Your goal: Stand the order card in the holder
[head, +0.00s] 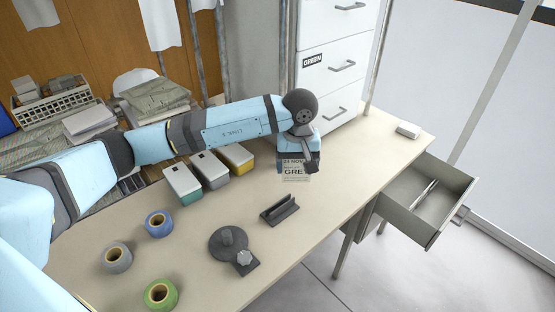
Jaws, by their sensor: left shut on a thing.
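The order card (295,178) is a small pale card with dark print, partly reading "GRE". My left gripper (299,168) is shut on its upper part, and the fingers hide some of the card. The card hangs upright below the gripper, behind the holder; I cannot tell whether its lower edge touches the table. The holder (279,209) is a dark slotted block on the table, with its slot empty. My right gripper is not in view.
Three boxes with teal, grey and yellow bases (209,169) stand left of the card. Several tape rolls (159,223) and a dark round device (229,243) lie nearer. An open drawer (428,205) juts out at right. A white cabinet (335,65) labelled GREEN stands behind.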

